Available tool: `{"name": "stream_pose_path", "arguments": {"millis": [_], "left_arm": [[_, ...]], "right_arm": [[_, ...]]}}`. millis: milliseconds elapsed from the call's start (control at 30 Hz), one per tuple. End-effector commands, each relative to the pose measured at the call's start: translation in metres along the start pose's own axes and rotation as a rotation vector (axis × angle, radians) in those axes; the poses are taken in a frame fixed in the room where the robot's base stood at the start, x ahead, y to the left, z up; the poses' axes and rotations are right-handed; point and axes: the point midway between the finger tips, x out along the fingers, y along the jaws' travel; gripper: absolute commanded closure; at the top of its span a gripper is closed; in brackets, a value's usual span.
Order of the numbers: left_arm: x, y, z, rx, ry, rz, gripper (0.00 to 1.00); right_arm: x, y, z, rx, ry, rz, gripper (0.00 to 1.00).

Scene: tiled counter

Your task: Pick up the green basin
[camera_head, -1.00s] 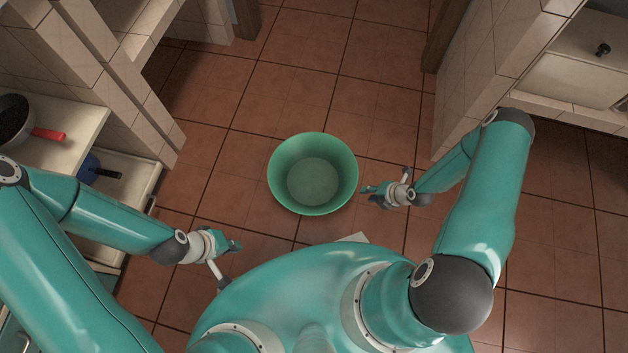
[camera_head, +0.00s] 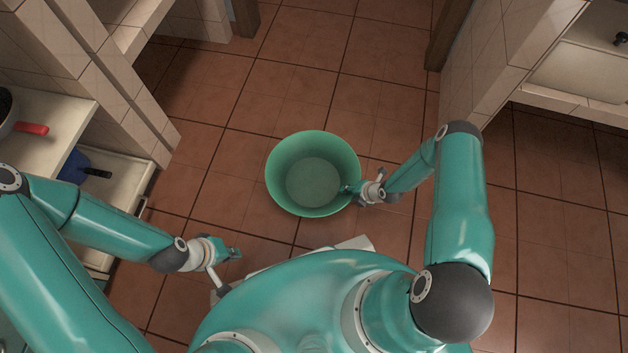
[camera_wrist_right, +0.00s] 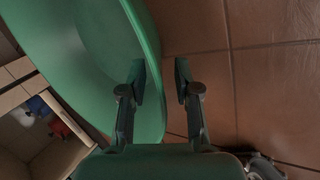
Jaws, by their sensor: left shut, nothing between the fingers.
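The green basin (camera_head: 313,150) stands upright and empty on the tiled floor in front of me. My right gripper (camera_head: 347,189) is at the basin's right rim. In the right wrist view the green basin (camera_wrist_right: 90,50) fills the upper left. There my right gripper (camera_wrist_right: 160,82) is open, with one finger on the inner side of the rim and the other over the floor outside. The wall between them does not look clamped. My left gripper (camera_head: 237,253) is shut and empty, low and left of the basin, apart from it.
Shelves at the left hold a pan with a red handle (camera_head: 32,129) and a blue pan (camera_head: 74,166). A cupboard (camera_head: 500,65) stands at the right. The tiled floor (camera_head: 300,90) beyond the basin is clear.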

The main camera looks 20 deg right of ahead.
Motion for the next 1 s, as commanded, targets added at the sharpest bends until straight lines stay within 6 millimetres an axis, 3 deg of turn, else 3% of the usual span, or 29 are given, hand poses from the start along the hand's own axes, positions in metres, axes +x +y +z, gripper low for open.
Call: {"name": "stream_pose_path", "arguments": {"millis": [133, 1000], "left_arm": [[0.0075, -0.0027, -0.0001, 0.0, 0.0, 0.0, 1.0], [0.0102, -0.0037, -0.0002, 0.0, 0.0, 0.0, 1.0]], "right_arm": [[0.0141, -0.0005, -0.0008, -0.001, 0.001, 0.0, 0.68], [0.0174, -0.0033, -0.0004, 0.002, 0.0, 0.0, 0.68]]}}
